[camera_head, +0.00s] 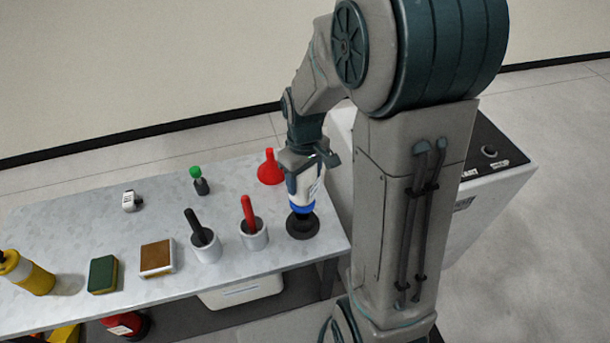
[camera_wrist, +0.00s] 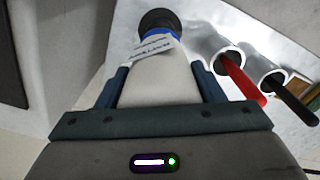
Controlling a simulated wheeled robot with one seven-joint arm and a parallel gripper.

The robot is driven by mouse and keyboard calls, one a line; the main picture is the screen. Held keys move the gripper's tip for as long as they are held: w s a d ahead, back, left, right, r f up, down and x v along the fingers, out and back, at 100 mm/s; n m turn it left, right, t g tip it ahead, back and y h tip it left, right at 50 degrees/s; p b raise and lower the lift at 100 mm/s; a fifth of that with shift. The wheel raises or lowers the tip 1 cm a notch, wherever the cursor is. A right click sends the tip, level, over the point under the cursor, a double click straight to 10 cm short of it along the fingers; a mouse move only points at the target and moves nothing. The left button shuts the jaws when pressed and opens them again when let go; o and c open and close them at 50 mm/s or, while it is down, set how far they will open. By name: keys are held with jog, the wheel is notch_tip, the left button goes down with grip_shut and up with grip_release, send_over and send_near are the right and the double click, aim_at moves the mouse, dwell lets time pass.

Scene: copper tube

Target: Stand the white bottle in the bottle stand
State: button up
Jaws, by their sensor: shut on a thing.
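The white bottle (camera_head: 306,188) has a blue band near its lower end and a label on its side. My gripper (camera_head: 303,172) is shut on it and holds it slightly tilted. In the wrist view my gripper (camera_wrist: 163,88) has a finger on each side of the bottle (camera_wrist: 158,82). The bottle stand (camera_head: 303,226) is a black round base near the right end of the table. The bottle's blue end is directly above or in the stand's opening. I cannot tell whether they touch. In the wrist view the dark stand (camera_wrist: 160,20) shows beyond the blue band.
A white cup with a red-handled tool (camera_head: 254,238) stands just left of the stand, and another with a black-handled tool (camera_head: 206,246) beyond it. A red funnel (camera_head: 270,170) is behind.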

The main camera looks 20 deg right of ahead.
jog(key=shift+f, duration=0.1)
jog(key=shift+f+b, duration=2.15)
jog(key=shift+f, duration=0.45)
jog(key=o, duration=1.5)
notch_tip(320, 180, up, 14)
jog(key=shift+f, duration=0.1)
